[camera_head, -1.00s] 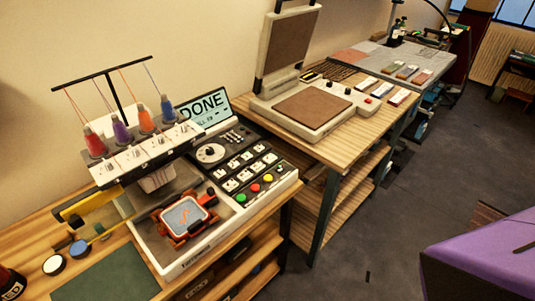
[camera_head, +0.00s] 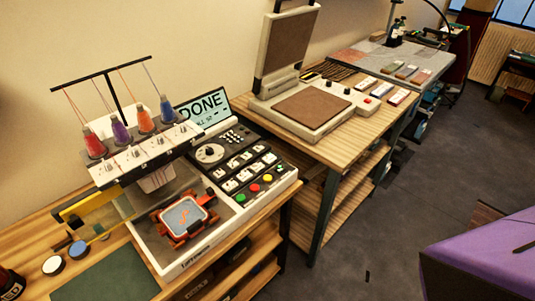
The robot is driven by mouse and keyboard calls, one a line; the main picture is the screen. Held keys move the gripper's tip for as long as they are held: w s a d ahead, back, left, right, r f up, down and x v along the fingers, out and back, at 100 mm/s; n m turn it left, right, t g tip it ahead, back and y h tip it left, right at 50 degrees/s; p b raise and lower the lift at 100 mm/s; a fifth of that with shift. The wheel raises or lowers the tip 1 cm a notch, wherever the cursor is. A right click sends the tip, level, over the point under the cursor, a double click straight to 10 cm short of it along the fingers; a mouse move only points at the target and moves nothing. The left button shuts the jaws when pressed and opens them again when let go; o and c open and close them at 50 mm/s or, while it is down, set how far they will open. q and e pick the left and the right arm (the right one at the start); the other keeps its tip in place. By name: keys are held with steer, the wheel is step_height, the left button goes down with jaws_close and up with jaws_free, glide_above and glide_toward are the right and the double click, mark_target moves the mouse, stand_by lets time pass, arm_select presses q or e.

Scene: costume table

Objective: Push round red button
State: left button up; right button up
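The red button is unobstructed in the head view. The machine's screen (camera_head: 203,106) reads "DONE" in large letters. An orange-red hoop frame (camera_head: 164,213) holding pale blue cloth rests on the machine bed below the needle heads. Neither of my grippers shows in the head view.
A heat press (camera_head: 290,123) with its lid raised stands on the wooden table behind, with a small red control (camera_head: 367,100). Coloured thread cones (camera_head: 120,132) top the machine. A green mat (camera_head: 105,277) lies front left. A purple object (camera_head: 490,255) fills the lower right.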

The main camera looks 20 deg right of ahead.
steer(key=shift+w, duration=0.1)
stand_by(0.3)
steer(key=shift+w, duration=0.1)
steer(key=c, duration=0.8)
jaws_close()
